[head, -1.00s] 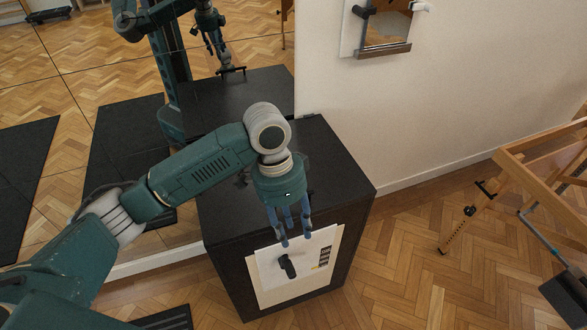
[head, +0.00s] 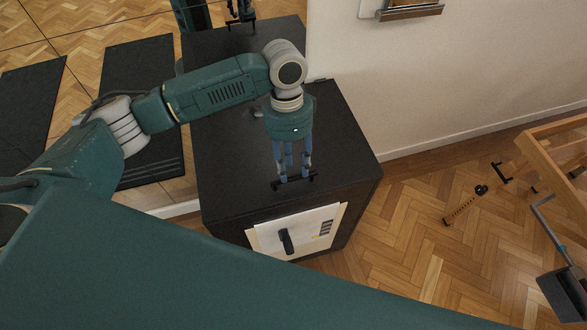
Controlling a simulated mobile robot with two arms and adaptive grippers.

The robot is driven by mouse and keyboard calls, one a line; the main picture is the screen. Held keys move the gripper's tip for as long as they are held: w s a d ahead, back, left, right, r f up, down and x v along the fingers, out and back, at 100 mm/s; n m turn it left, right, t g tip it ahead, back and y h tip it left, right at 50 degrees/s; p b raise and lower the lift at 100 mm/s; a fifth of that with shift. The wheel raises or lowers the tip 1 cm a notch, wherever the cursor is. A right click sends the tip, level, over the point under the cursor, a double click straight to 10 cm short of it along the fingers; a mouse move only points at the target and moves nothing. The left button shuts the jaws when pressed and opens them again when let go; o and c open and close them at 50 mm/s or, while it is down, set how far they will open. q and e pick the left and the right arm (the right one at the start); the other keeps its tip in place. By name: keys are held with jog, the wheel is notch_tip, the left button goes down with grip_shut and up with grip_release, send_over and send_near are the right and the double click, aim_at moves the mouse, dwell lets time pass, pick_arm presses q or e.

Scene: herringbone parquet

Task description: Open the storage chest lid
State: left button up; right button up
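The dark storage chest (head: 215,185) stands against the wall and the mirror, with its flat lid (head: 235,155) closed. A short dark bar, apparently the lid handle (head: 313,179), lies near the front edge of the lid. My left gripper (head: 295,180) points down over this front edge, its blue fingers spread apart with their tips at the bar. I cannot tell whether the fingertips touch it. The fingers hide part of the bar. My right gripper is not in view.
A white panel (head: 310,225) with a black lever (head: 287,241) is on the chest's front. The mirror behind reflects the chest and arm. A wooden frame (head: 550,150) stands on the right. The parquet between is clear. A large green part of me covers the bottom.

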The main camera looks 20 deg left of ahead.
pick_arm(q)
jog(key=shift+s+d+f, duration=0.1)
jog(key=shift+s+f, duration=0.1)
jog(key=shift+f, duration=0.35)
jog(key=shift+s+d+f, duration=0.1)
jog(key=shift+s+f, duration=0.05)
jog(key=shift+f, duration=0.5)
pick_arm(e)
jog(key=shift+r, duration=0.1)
pick_arm(q)
jog(key=shift+w, duration=0.1)
